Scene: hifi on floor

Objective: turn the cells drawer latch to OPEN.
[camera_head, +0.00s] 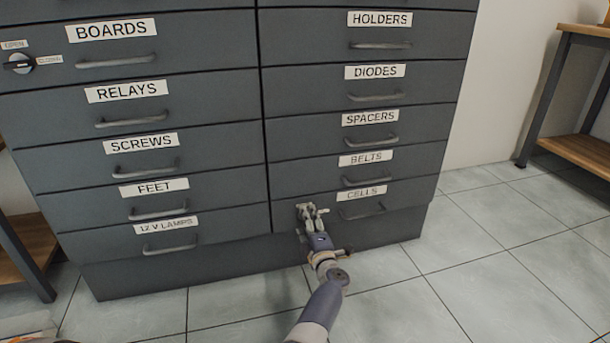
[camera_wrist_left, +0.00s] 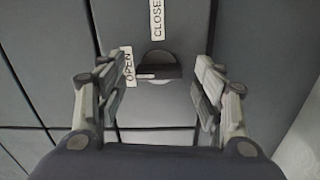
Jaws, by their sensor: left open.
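The cells drawer (camera_head: 405,196) is the bottom drawer of the right column, and its front looks closed. Its latch (camera_wrist_left: 158,66) is a round knob with a dark bar across it. In the left wrist view the bar lies level, and its white mark is at the end beside the OPEN label (camera_wrist_left: 128,67). The CLOSED label (camera_wrist_left: 157,18) is above the knob. My left gripper (camera_head: 311,211) is in front of the drawer's left end and covers the latch in the head view. In the wrist view its fingers (camera_wrist_left: 160,88) are open on either side of the knob, apart from it.
The grey cabinet has several labelled drawers with bar handles; the cells handle (camera_head: 362,212) is right of my gripper. The boards drawer has a similar latch (camera_head: 19,63). A wooden shelf unit (camera_head: 580,150) stands at right. The tiled floor (camera_head: 470,260) in front is clear.

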